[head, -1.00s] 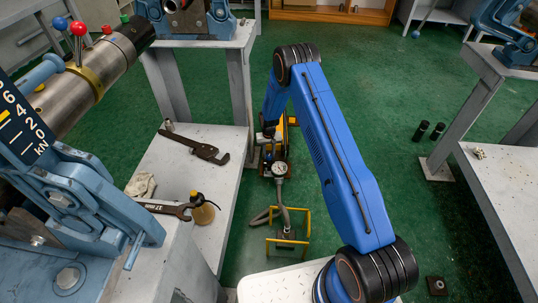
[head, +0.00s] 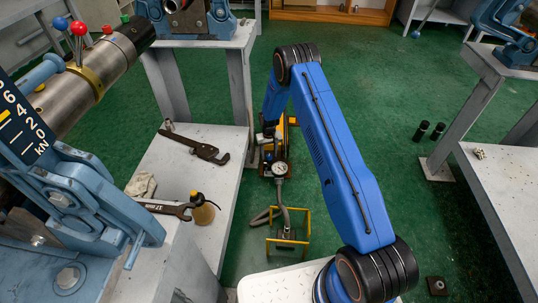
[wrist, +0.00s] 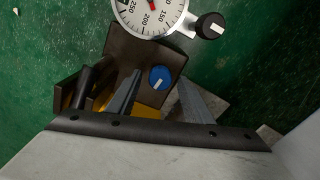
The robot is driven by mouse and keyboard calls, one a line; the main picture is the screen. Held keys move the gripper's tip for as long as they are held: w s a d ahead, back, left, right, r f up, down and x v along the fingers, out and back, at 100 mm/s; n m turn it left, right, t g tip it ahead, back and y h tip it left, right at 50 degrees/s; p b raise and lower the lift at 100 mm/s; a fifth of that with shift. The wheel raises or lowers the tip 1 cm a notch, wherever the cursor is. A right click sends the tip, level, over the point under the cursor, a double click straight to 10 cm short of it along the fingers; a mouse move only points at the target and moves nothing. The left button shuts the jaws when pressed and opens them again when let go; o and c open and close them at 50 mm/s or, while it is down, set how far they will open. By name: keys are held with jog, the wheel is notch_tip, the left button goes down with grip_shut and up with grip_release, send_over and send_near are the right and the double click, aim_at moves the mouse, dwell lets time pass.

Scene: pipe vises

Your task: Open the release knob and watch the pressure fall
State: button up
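The pressure gauge (wrist: 150,12) has a white dial and a red needle; the top of its face is cut off in the wrist view. It also shows in the head view (head: 280,169), too small to read. A blue knob (wrist: 160,77) with a white mark sits on a dark brown plate below the gauge. A black knob (wrist: 210,26) with a white mark is right of the gauge. I cannot tell from any label which knob is the release. My gripper (wrist: 160,79) is open, its two grey fingers apart on either side of the blue knob; contact is not clear.
A yellow-framed stand (head: 287,241) and hose are on the green floor below the gauge. Floor right of my arm is mostly clear.

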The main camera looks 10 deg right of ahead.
notch_tip(320, 180, up, 17)
jog(key=shift+r, duration=0.2)
dwell(0.7)
notch_tip(320, 180, up, 19)
jog(key=t, duration=0.1)
send_over(269, 155)
jog(key=s+d, duration=0.2)
jog(key=s, duration=0.5)
jog(key=s+d+r+t, duration=0.1)
jog(key=s+d+r, duration=0.2)
jog(key=s+r, duration=1.3)
jog(key=s+d+r+t, duration=0.1)
jog(key=s+r, duration=0.3)
jog(key=s, duration=0.4)
jog(key=s+d+r+t, duration=0.1)
jog(key=s+r, duration=0.4)
jog(key=s, duration=0.4)
jog(key=s+f, duration=0.1)
jog(key=s, duration=1.5)
jog(key=shift+s+d+f+m+t, duration=0.2)
jog(key=shift+s+d+m+t, duration=0.1)
jog(key=shift+s+d+t, duration=0.1)
